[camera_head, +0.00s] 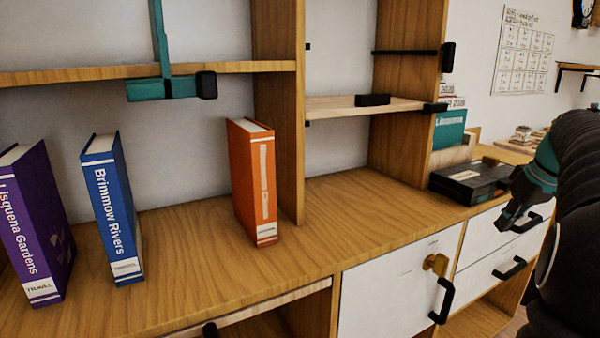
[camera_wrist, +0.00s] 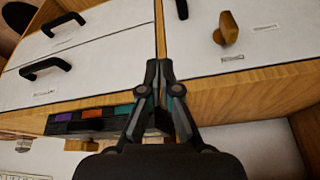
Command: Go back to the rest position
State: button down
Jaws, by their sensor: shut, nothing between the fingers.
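My gripper (camera_head: 508,218) is at the right of the head view, in front of the white drawers and beside the black box on the shelf top. In the wrist view my gripper (camera_wrist: 160,66) has its fingertips together, with nothing between them. It points toward the seam between the drawer fronts and the cabinet door. Part of my dark arm fills the right edge of the head view.
A purple book (camera_head: 33,225), a blue book (camera_head: 111,210) and an orange book (camera_head: 252,182) stand on the wooden shelf (camera_head: 330,220). A black box (camera_head: 470,182) lies at right. Black handles (camera_head: 442,300) and a wooden knob (camera_head: 436,264) stick out from the fronts.

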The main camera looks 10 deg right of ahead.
notch_tip(320, 180, down, 5)
jog(key=s+m, duration=0.2)
jog(key=m, duration=0.2)
jog(key=s+a+f, duration=0.2)
jog(key=s+a, duration=0.4)
jog(key=a, duration=0.5)
jog(key=s+a+f+n, duration=0.1)
jog(key=s+a, duration=0.4)
jog(key=a, duration=0.6)
jog(key=s+a+f+n+t+h, duration=0.1)
jog(key=s+a+f, duration=0.2)
jog(key=s+a, duration=0.3)
jog(key=shift+s+a+f, duration=0.3)
jog(key=shift+a+f, duration=0.1)
jog(key=shift+a, duration=2.15)
